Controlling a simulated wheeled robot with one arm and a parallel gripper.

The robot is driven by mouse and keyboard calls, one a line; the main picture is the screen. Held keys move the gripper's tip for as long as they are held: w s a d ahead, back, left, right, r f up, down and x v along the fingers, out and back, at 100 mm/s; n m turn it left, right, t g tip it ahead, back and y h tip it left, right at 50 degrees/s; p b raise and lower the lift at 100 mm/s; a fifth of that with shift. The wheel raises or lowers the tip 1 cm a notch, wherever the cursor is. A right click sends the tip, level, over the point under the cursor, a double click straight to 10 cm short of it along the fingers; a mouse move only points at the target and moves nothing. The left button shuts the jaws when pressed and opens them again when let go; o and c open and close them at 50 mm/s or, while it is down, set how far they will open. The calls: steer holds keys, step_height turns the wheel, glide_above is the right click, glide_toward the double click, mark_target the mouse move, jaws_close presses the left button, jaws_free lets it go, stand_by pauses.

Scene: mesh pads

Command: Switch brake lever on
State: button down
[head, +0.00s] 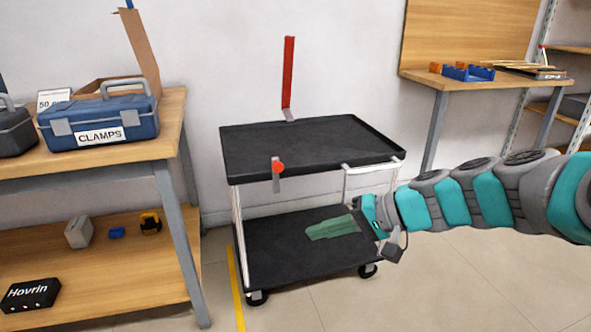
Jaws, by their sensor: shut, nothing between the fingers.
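A black two-shelf cart (310,145) stands in the middle of the head view. A short grey lever with a round red knob (278,168) is on the front edge of its top shelf and hangs downward. A long red bar (288,75) on a grey foot stands upright at the back edge; I cannot tell for sure which of the two is the brake lever. My gripper (367,215) is at the cart's right side, below the top shelf, to the right of and lower than the red knob. It is shut and touches neither lever; its fingertips are hard to make out.
A green patch (333,228) lies on the cart's lower shelf. A wooden bench (90,160) with a blue CLAMPS box (100,115) is at left. A wooden table (510,84) with a blue tray (468,72) is behind at right. Floor in front is clear.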

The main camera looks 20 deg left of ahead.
steer(key=w+m+t+y, duration=0.4)
steer(key=w+t, duration=0.1)
steer(key=w, duration=1.7)
steer(key=shift+a+r+t+b, duration=0.3)
steer(key=shift+a+r+t, duration=0.05)
steer(key=shift+t, duration=0.05)
steer(key=shift+a, duration=0.1)
steer(key=s+p+x, duration=0.1)
steer(key=s+x, duration=0.1)
steer(key=x, duration=1)
steer(key=shift+s+a+f, duration=0.2)
steer(key=shift+s+a, duration=0.05)
steer(key=shift+a, duration=0.45)
